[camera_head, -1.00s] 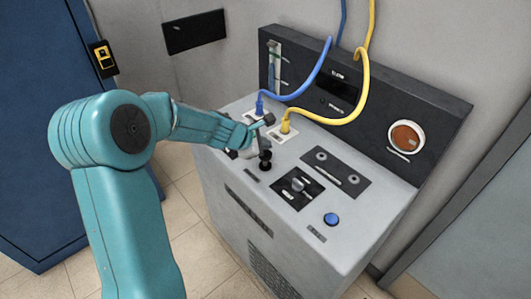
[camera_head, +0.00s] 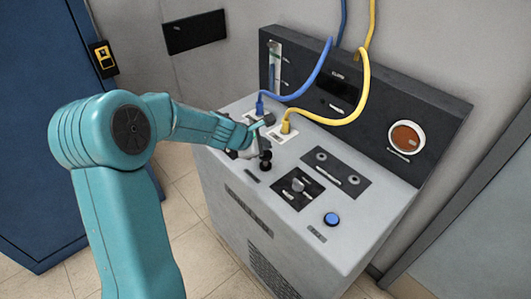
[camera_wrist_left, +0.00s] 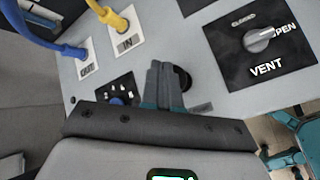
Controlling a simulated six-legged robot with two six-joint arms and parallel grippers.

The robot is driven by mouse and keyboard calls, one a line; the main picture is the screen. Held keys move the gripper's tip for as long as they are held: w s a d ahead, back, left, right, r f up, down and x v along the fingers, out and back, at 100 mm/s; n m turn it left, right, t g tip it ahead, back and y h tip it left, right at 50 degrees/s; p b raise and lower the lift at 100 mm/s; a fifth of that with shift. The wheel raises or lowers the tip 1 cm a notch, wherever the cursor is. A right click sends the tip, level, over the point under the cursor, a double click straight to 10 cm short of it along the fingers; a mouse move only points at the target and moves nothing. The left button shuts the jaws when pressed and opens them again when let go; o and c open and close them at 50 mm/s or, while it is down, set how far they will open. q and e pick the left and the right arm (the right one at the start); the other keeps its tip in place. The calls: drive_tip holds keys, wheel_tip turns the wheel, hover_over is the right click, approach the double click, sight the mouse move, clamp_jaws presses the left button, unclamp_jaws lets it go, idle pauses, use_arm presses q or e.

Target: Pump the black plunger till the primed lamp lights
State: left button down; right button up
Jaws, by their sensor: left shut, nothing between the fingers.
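The black plunger (camera_head: 265,160) stands up from the grey console top, in front of the blue and yellow hose ends. My left gripper (camera_head: 250,148) is beside it, on its left, shut and empty. In the left wrist view the closed fingers (camera_wrist_left: 163,85) partly cover the round black plunger knob (camera_wrist_left: 182,78). I cannot tell whether they touch it. I cannot make out the primed lamp or whether it is lit. My right gripper is not in view.
The blue hose (camera_head: 307,84) and yellow hose (camera_head: 352,112) arch behind my gripper. The vent knob (camera_head: 298,185) and a blue button (camera_head: 331,219) are on the console to the right. A dark back panel (camera_head: 440,112) carries a round gauge (camera_head: 406,136).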

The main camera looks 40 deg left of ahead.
use_arm(q)
drive_tip(key=shift+f, duration=0.1)
idle(0.3)
drive_tip(key=shift+f+b, duration=0.35)
drive_tip(key=shift+b, duration=0.1)
drive_tip(key=shift+f+b, duration=1.55)
drive_tip(key=shift+b, duration=0.05)
idle(1.1)
idle(0.4)
drive_tip(key=shift+r+p, duration=1.95)
drive_tip(key=shift+r, duration=0.05)
wheel_tip(320, 180, up, 5)
drive_tip(key=p, duration=0.5)
drive_tip(key=shift+r, duration=0.1)
